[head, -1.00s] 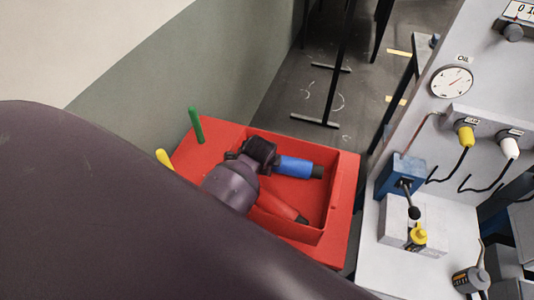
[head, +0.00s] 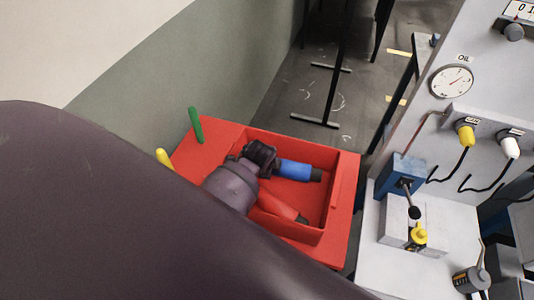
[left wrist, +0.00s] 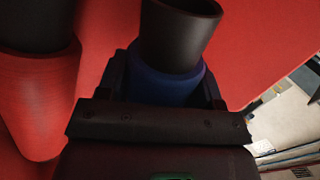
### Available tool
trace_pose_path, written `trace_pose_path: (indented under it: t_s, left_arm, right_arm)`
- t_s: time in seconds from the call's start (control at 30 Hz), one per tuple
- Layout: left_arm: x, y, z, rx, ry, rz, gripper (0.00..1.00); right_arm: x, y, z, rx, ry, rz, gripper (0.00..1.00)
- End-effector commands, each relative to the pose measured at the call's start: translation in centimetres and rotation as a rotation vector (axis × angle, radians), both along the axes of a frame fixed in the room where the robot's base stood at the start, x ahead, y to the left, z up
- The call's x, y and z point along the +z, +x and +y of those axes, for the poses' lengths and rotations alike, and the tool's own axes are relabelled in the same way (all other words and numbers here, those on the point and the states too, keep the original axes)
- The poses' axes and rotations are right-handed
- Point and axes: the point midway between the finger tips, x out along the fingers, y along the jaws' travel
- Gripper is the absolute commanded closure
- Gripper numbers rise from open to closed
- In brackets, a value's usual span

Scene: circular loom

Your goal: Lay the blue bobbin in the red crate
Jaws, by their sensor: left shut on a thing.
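The blue bobbin (head: 296,170) with dark ends lies level inside the walls of the red crate (head: 345,192). My left gripper (head: 272,161) is shut on its left end. In the left wrist view the jaws are around the blue part of the bobbin (left wrist: 166,86), and its dark end points away from me. I cannot tell whether the bobbin touches the crate floor. A red bobbin (head: 278,207) lies in the crate beside it, and also shows at the left in the left wrist view (left wrist: 42,95). My right gripper is not in view.
A green peg (head: 195,126) and a yellow peg (head: 163,158) stand at the crate's left. The grey machine with an oil gauge (head: 452,81), a blue block (head: 400,176) and hooked levers is on the right. My dark arm hides the lower left.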

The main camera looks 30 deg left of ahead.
Motion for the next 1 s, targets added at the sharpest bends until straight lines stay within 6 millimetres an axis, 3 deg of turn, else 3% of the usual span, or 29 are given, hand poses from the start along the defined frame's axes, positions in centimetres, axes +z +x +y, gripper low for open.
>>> trace_pose_path:
  t_s: [0.57, 0.6, 0.77, 1.0]
  left_arm:
    - [-1.1, -0.2, -0.1, 0.003, -0.009, 0.006, 0.97]
    - [-1.1, -0.3, -0.2, 0.003, -0.01, 0.006, 0.36]
    - [-1.2, -0.4, -0.2, 0.005, -0.011, 0.008, 0.11]
    - [-1.3, -0.4, -0.1, 0.006, -0.012, 0.01, 0.1]
  right_arm:
    - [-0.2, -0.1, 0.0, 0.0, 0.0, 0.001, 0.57]
    - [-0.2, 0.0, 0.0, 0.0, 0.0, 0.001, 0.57]
    - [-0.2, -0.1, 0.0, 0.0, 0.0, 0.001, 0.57]
    - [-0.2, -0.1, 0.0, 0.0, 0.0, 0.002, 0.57]
